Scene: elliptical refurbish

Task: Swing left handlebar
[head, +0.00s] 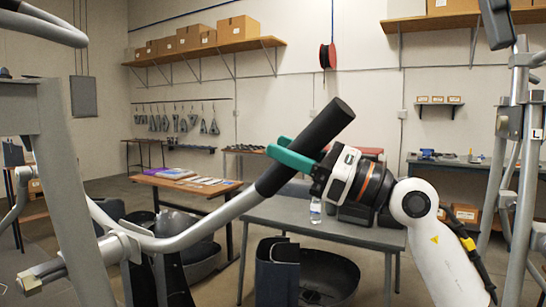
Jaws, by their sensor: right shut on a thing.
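A grey tubular handlebar (205,222) with a black grip (300,150) rises from the lower left to the centre of the head view. My right gripper (292,157), with green fingers, is shut on the black grip below its upper end. The fingers partly cover the grip, and the far finger is mostly hidden. The handlebar's lower end runs to a metal joint (118,247) at the lower left. My left gripper is not in view.
Grey machine posts stand at the left (70,190) and right (503,160); the right one carries a small "L" label. A grey table (345,232) with a bottle (315,211) and a dark round tub (328,278) are behind the handlebar. A wooden table (190,186) stands farther back.

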